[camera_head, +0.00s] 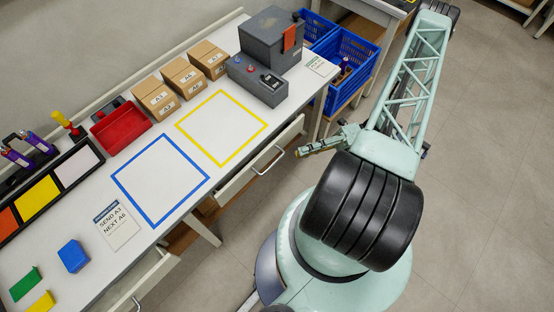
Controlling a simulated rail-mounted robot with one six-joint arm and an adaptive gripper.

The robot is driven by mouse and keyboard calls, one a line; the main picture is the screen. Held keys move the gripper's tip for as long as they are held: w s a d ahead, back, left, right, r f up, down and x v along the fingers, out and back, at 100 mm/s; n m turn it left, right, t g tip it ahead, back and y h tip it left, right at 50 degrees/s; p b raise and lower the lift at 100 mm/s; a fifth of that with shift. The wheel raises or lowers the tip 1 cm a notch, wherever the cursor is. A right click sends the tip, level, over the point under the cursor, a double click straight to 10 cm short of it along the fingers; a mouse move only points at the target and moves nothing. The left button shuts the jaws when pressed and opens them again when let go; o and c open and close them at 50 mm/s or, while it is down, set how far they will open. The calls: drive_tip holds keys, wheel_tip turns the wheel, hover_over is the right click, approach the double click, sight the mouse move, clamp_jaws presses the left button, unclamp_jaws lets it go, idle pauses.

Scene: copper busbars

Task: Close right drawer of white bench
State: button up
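The white bench (146,221) runs diagonally across the left of the head view. Its right drawer (286,139) stands out from the bench front, with a metal bar handle (267,161) on its face. My gripper (303,151) is just right of this drawer, at about the handle's height in the picture, and looks apart from the handle. It is small and seen from above, so whether its fingers are open or shut is unclear. A second drawer (144,280) shows at the lower left, also standing out, with its own handle (136,304).
Blue crates (352,48) stand on a rack beyond the bench's right end. The bench top holds cardboard boxes (157,99), a red tray (120,128), a grey machine (270,45) and coloured blocks (73,256). The floor (480,200) on the right is clear.

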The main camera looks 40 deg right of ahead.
sight(272, 164)
drive_tip(key=shift+d+f+g, duration=0.2)
drive_tip(key=shift+g, duration=0.4)
drive_tip(key=shift+a, duration=0.1)
drive_tip(key=shift+x, duration=6.85)
drive_tip(key=shift+w+r, duration=0.1)
drive_tip(key=shift+r, duration=0.05)
drive_tip(key=shift+c, duration=0.2)
clamp_jaws()
